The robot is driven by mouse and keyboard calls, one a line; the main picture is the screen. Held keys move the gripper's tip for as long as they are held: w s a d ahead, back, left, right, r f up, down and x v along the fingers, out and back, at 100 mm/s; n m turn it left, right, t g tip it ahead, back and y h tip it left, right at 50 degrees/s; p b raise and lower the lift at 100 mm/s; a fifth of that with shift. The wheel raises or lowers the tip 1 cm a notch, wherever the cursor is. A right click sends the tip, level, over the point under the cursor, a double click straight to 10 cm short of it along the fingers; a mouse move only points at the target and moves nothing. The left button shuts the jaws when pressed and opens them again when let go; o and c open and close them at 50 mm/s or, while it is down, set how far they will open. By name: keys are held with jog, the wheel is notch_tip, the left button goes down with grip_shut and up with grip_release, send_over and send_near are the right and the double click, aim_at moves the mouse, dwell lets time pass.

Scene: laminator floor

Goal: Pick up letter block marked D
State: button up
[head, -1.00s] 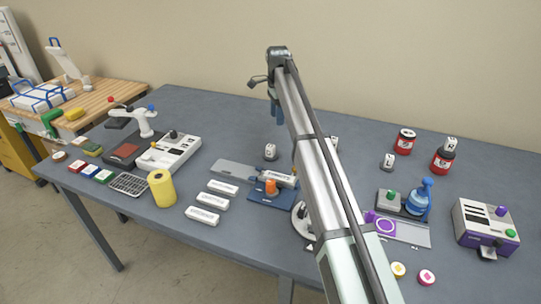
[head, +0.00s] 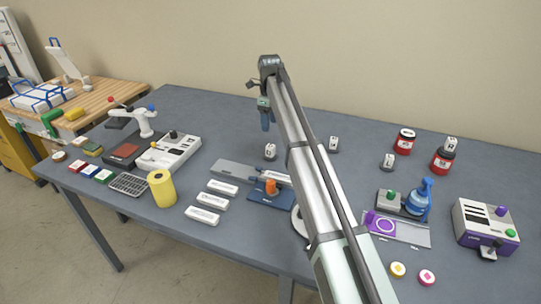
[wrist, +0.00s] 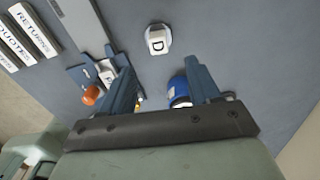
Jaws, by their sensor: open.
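The letter block marked D (wrist: 157,42) is a small white block with a black letter, standing on the grey table beyond my fingertips in the wrist view. In the head view, the small pale block (head: 270,151) below my gripper appears to be this one. My gripper (head: 265,122) hangs above the table, higher than the block and apart from it. In the wrist view my gripper (wrist: 165,80) has its blue-grey fingers spread, with the D block ahead of the gap and nothing held.
A blue round thing with white (wrist: 180,92) shows between the fingers. A blue fixture with an orange knob (head: 271,188) lies in front. Table behind the D block is clear.

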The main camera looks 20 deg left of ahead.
aim_at(270, 146)
notch_tip(270, 146, down, 7)
jog(key=shift+f, duration=0.15)
jog(key=shift+s+d+f, duration=0.15)
jog(key=shift+f, duration=1.2)
jog(key=shift+s+d+f, duration=0.1)
jog(key=shift+f, duration=1.25)
jog(key=shift+c, duration=0.2)
grip_shut()
